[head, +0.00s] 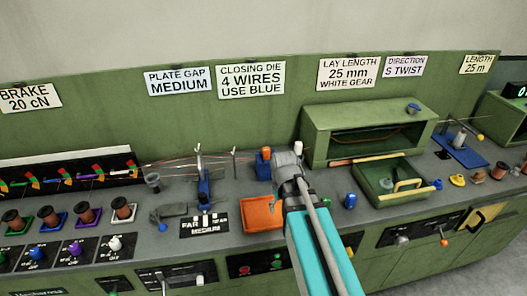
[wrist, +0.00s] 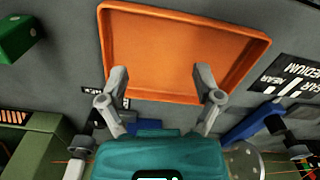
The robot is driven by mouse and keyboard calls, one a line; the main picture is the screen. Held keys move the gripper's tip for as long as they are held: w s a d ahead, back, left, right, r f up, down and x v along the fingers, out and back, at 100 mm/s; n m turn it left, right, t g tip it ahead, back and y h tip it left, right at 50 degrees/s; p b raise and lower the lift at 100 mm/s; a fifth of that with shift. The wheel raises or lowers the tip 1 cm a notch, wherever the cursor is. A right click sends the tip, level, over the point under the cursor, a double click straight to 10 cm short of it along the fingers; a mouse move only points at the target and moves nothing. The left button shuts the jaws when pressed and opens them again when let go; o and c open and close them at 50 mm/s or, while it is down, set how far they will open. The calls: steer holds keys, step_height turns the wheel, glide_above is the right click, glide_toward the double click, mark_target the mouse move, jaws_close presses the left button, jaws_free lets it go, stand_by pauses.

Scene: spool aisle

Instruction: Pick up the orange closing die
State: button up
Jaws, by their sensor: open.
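A small upright orange piece (head: 266,154) stands at the back of the bench in the head view, close by my arm's end. It may be the orange closing die, but it is too small to be sure. Another small orange shape (head: 524,168) is cut off at the right edge. My gripper (wrist: 161,71) shows in the wrist view with its fingers apart and nothing between them. Its fingertips overlap the near-picture edge of an empty orange tray (wrist: 185,12); contact cannot be told. In the head view my arm hides the fingers.
The orange tray (head: 262,213) lies left of my arm. A green drawer box (head: 388,190) with a yellow handle, and a green housing (head: 368,112) stand to the right. A small blue piece (head: 349,201) sits between. A blue upright post (head: 204,185) and thin wires lie left.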

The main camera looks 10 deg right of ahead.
mark_target(266, 149)
steer(key=w+r+n+p, duration=0.7)
steer(key=w+r+p, duration=0.1)
steer(key=w, duration=0.4)
steer(key=w+r+n+p, duration=0.8)
steer(key=w+r+p, duration=0.1)
steer(key=w, duration=0.4)
steer(key=shift+r, duration=0.6)
steer(key=shift+f, duration=0.1)
step_height(266, 149, down, 8)
steer(key=b, duration=0.8)
steer(key=shift+f+b, duration=0.2)
steer(key=shift+b, duration=0.15)
steer(key=shift+s+a+f+b, duration=0.1)
steer(key=shift+s+f+b, duration=0.05)
steer(key=shift+f+b, duration=2.45)
steer(key=shift+c, duration=0.3)
jaws_close()
